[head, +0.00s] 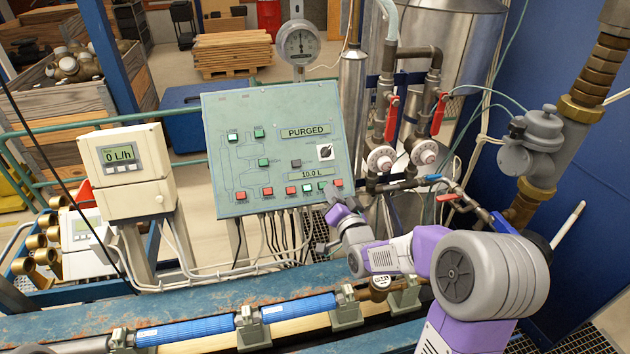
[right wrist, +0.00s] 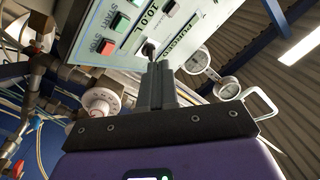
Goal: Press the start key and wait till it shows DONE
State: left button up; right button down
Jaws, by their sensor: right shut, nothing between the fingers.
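The green-grey control panel (head: 265,120) stands upright in the middle of the head view. Its displays read PURGED (head: 305,131) and 10.0 L (head: 313,173). The green start key (head: 322,186) is in the bottom row, beside the red stop key (head: 338,183). In the right wrist view the labelled START key (right wrist: 120,22) and STOP key (right wrist: 105,47) lie left of my fingertips. My right gripper (head: 337,194) is shut and empty, by the panel's lower right corner; its fingers show in the wrist view (right wrist: 154,68). Whether it touches the panel is unclear. My left gripper is not seen.
A black knob (head: 325,152) sits on the panel's right. Pipes with red-handled valves (head: 391,118) stand just right of it. A flow meter reading 0 L/h (head: 120,157) is at the left. A blue pipe line (head: 185,331) runs along the bench below.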

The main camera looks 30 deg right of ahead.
aim_at(323, 186)
jog(key=shift+s+d+r+t, duration=0.1)
jog(key=shift+d+r+t, duration=0.1)
jog(key=shift+r, duration=0.35)
jog(key=shift+d+r+t, duration=0.2)
jog(key=shift+r, duration=0.35)
jog(key=shift+f, duration=0.1)
jog(key=w+d+f+b, duration=0.1)
jog(key=w+f+b, duration=0.3)
jog(key=w+f, duration=0.2)
jog(key=shift+w+d, duration=0.25)
jog(key=shift+w, duration=0.05)
dwell(1.3)
jog(key=shift+w+d+f+b, duration=0.1)
jog(key=shift+w+f+b, duration=0.15)
jog(key=shift+b, duration=0.65)
